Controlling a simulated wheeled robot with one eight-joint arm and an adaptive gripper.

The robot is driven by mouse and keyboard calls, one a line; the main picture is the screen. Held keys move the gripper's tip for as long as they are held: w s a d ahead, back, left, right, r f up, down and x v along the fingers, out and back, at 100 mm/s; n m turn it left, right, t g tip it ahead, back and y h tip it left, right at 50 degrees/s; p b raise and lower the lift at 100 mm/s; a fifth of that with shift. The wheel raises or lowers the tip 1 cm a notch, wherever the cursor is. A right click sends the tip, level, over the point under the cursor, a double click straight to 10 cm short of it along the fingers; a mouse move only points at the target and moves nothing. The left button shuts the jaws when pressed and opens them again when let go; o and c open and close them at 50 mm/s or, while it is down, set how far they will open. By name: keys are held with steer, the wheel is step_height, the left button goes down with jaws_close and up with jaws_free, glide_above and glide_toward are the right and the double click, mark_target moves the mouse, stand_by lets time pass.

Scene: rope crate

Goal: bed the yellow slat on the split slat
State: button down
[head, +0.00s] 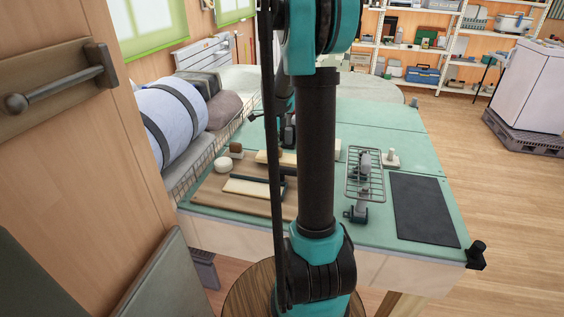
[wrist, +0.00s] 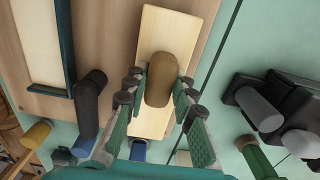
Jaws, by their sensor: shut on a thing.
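A pale yellow slat (wrist: 176,30) lies lengthwise under my gripper (wrist: 161,80) in the wrist view. A brown rounded knob (wrist: 161,66) stands over its face, between my fingers, which are closed against its sides. Whether the slat is lifted or resting cannot be told. A second pale slat (wrist: 38,40) with a dark strip along its edge lies to the left on the wooden board; it also shows in the head view (head: 246,187). Which one is split cannot be seen clearly.
A wire crate with rolled bedding (head: 168,118) stands at left.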

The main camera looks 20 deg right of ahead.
steer(key=shift+r, duration=0.3)
steer(key=shift+r, duration=2.4)
